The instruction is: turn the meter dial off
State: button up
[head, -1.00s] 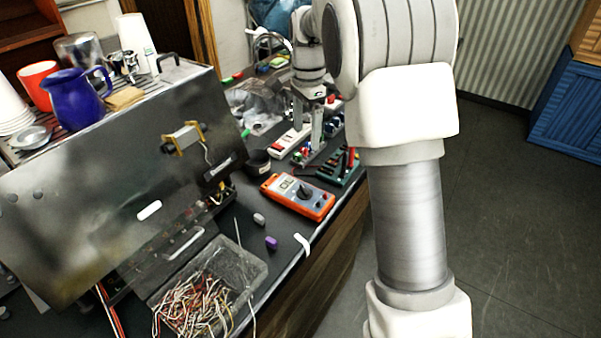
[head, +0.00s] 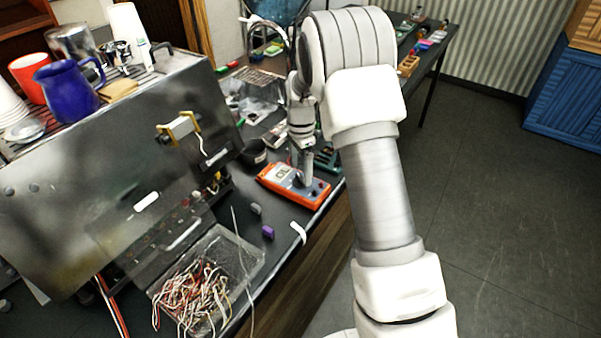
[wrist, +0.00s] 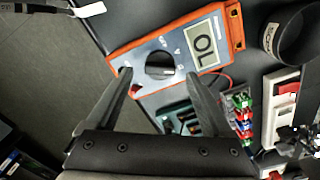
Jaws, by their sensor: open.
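The orange and grey meter (head: 285,181) lies on the dark bench near its front edge, beside the machine. In the wrist view the meter (wrist: 233,30) shows a screen reading "OL" and a round black dial (wrist: 160,66). My gripper (wrist: 154,72) is open, with its two fingers on either side of the dial, as seen in the wrist view. I cannot tell whether the fingers touch the meter's face. In the head view my gripper (head: 304,178) reaches down over the meter and hides the dial.
A steel machine (head: 100,190) stands left of the meter. A black cup (wrist: 292,32) and a white power strip (wrist: 272,115) lie near the meter.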

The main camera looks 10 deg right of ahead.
aim_at(301, 180)
jog(key=shift+f, duration=1.15)
grip_shut()
